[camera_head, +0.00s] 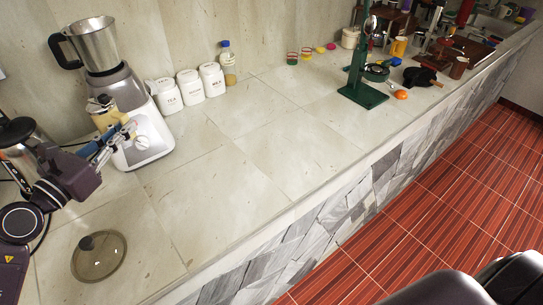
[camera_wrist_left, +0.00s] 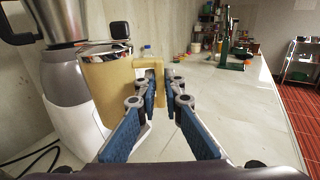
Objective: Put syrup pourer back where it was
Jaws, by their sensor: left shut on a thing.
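The syrup pourer (camera_wrist_left: 106,88) has a tan body, a dark and metallic top and a tan handle on its right side. It also shows in the head view (camera_head: 104,119), just in front of the blender. My left gripper (camera_head: 126,130) is shut on the pourer's handle, with the blue-padded fingers on either side of it in the left wrist view (camera_wrist_left: 164,85). The pourer looks roughly upright. I cannot tell whether its base is raised or touches the counter. My right gripper is not in view.
A grey blender (camera_head: 138,125) stands close behind the pourer. White canisters (camera_head: 190,87) and a blue-capped bottle (camera_head: 228,65) stand along the wall. A round glass lid (camera_head: 100,262) lies at the front left. A green press (camera_head: 362,92) stands farther right. The middle counter (camera_head: 225,165) is clear.

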